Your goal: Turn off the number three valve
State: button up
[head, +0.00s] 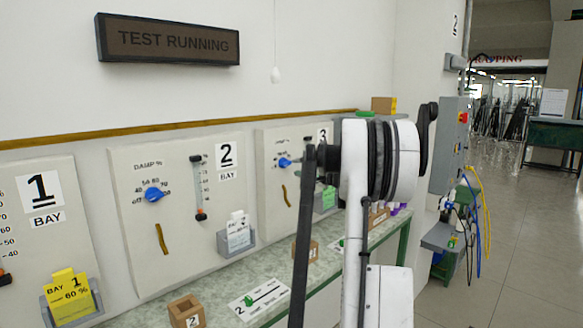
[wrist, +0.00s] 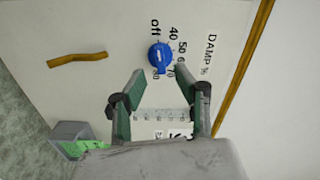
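The number three panel (head: 268,195) is partly hidden behind my arm in the head view. Its blue valve knob (head: 285,162) shows just left of my arm. In the wrist view the blue knob (wrist: 160,57) sits on the pale panel, with "off", 40, 50, 60, 70 and a further mark around it under "DAMP %". I cannot tell surely which mark it points to. My gripper (wrist: 160,70) is open and empty. Its two green-padded fingers point at the knob from below in the picture, one tip to each side, with no clear contact.
Panels 1 (head: 25,240) and 2 (head: 165,215) have card holders; panel 2 has a similar blue knob (head: 153,195). A green card (wrist: 88,148) sits in a grey holder at lower left. A yellow-brown strip (wrist: 75,58) is on the panel. Wooden blocks stand on the bench (head: 225,290). A sign reads "TEST RUNNING" (head: 170,41).

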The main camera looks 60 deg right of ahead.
jog(key=v, duration=0.6)
jog(key=shift+s, duration=0.25)
